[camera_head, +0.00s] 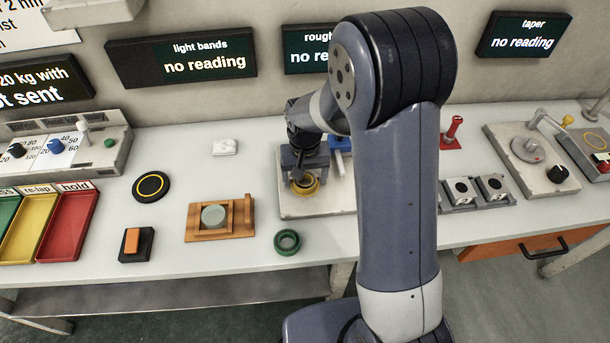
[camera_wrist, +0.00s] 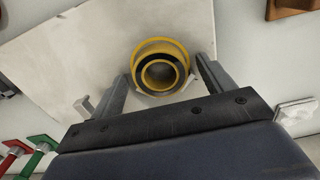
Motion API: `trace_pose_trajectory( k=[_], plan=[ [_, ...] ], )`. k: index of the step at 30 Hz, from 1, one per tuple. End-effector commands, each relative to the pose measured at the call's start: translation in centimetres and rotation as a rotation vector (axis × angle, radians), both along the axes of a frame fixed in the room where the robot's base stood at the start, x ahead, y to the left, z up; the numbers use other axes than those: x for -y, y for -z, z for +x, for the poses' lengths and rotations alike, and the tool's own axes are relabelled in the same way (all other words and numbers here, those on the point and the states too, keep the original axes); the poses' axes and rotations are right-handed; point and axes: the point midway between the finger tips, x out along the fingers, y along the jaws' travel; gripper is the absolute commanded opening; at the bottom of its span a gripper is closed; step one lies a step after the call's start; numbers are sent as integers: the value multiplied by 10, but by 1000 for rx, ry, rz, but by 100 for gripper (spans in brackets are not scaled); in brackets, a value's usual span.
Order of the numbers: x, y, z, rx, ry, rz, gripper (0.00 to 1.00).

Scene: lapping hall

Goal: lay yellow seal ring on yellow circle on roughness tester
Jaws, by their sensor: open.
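A yellow seal ring (camera_head: 306,190) sits on the pale plate of the roughness tester (camera_head: 320,207). The wrist view shows two nested yellow bands (camera_wrist: 160,44) with dark between them; I cannot tell which part is ring and which is the yellow circle, or whether they line up exactly. My gripper (camera_head: 303,178) is low over the ring and partly hides it in the head view. In the wrist view my gripper (camera_wrist: 161,70) is open, one finger on each side of the yellow bands. Whether the fingers touch the ring is unclear.
A green ring (camera_head: 287,242) lies near the front. A wooden fixture (camera_head: 240,220) with a grey-green disc and a black disc (camera_head: 151,198) with a yellow circle lie left. Grey blocks (camera_head: 460,194) stand right of the tester. My arm hides part of the bench.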

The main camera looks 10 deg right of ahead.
Motion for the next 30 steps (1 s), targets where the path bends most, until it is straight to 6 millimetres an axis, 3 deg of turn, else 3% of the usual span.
trace_pose_trajectory(
  k=[7,21,30],
  plan=[
    [0,-10,1,3,0,1,77],
    [0,-104,1,4,0,1,77],
    [0,-124,0,0,0,0,77]
  ],
)
